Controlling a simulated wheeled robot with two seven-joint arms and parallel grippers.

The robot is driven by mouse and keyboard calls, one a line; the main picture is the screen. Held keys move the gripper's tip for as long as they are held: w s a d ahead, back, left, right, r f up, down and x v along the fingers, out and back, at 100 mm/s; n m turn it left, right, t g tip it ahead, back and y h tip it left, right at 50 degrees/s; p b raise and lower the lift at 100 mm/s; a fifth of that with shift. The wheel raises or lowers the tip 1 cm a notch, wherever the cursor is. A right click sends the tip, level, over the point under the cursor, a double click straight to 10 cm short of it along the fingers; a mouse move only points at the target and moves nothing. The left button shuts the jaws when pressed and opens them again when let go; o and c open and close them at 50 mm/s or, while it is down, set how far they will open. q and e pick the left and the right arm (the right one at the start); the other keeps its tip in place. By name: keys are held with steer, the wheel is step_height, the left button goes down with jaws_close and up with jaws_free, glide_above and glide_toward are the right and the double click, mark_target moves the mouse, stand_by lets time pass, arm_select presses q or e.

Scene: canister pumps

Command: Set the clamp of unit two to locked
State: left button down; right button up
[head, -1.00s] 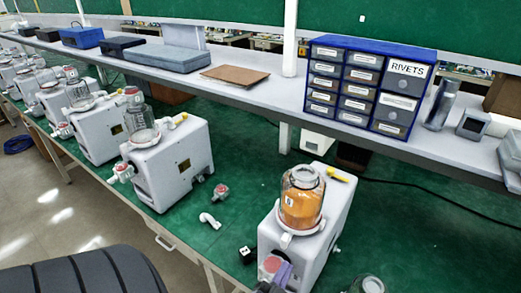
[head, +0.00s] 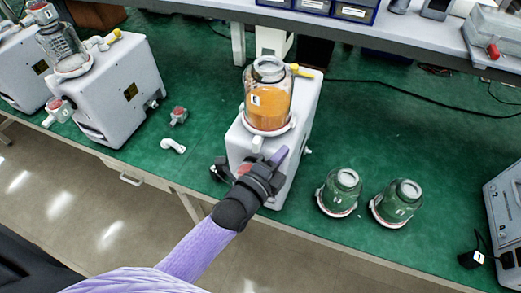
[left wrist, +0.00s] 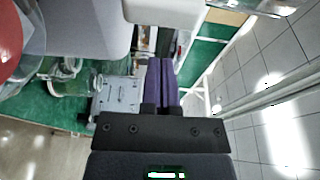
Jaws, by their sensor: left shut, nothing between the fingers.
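A white pump unit (head: 238,148) stands at the bench's front edge with a glass canister of orange contents (head: 268,100) on top. A pale ring (head: 262,131) with a small white block (head: 257,144) surrounds the canister's base; I cannot read from it whether the clamp is locked. A yellow-tipped lever (head: 303,71) sticks out at the back. No readable marking tells me which unit is two. My left gripper (head: 281,156), with purple fingers, is shut and empty at the unit's front, partly hiding a red knob. Its closed fingers also show in the left wrist view (left wrist: 160,75). My right gripper is not in view.
Another white pump unit (head: 115,90) is at the left. A loose white elbow (head: 173,146) and a red-capped fitting (head: 178,115) lie between.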

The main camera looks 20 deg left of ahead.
mark_target(255, 147)
arm_select(q)
steer(key=shift+s+a, duration=0.2)
steer(key=shift+a, duration=1.85)
steer(key=shift+s+a+p, duration=0.1)
steer(key=shift+a+p, duration=0.25)
steer(key=shift+a, duration=0.7)
